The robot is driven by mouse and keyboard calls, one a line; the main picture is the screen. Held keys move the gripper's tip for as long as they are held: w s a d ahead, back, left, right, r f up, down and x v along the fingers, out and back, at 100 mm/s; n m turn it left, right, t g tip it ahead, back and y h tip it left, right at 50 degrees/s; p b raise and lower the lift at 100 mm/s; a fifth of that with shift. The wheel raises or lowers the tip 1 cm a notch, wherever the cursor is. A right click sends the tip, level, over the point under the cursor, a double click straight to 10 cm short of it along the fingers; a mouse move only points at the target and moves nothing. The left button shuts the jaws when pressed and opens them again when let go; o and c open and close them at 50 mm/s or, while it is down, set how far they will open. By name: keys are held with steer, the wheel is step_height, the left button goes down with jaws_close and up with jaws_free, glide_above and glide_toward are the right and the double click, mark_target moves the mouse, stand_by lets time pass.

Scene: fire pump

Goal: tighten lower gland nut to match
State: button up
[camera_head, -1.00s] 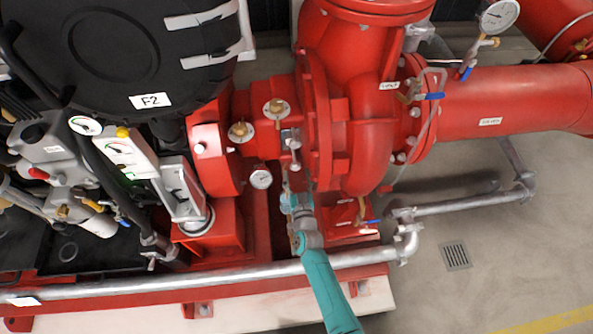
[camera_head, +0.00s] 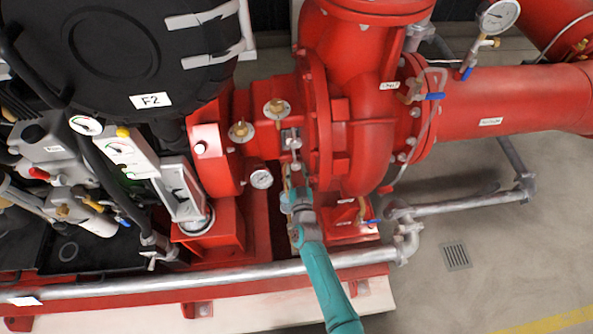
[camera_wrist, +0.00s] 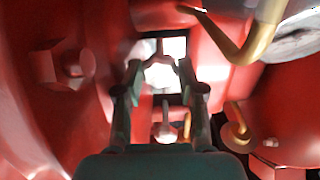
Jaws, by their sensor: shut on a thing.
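The silver gland (camera_head: 290,139) sits on the red pump shaft housing, with the lower gland nut (camera_head: 295,167) at its lower end. In the wrist view, the pale lower gland nut (camera_wrist: 160,73) lies between my two fingertips. My gripper (camera_wrist: 158,70) is shut on it, one finger at each side. Another bright stud end (camera_wrist: 166,131) shows between the fingers, nearer the palm. In the head view, my gripper (camera_head: 290,172) reaches up to the gland from below, and its fingers are small and partly hidden by my wrist. The nut's exact tightness cannot be told.
The round red pump casing (camera_head: 355,150) stands close on the right. A brass tube (camera_wrist: 232,38) curves near my fingers. A grey pipe (camera_head: 190,278) runs below my arm.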

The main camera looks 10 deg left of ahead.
steer(key=shift+m, duration=3.3)
steer(key=o, duration=1.1)
steer(key=shift+o, duration=0.2)
steer(key=shift+s, duration=0.1)
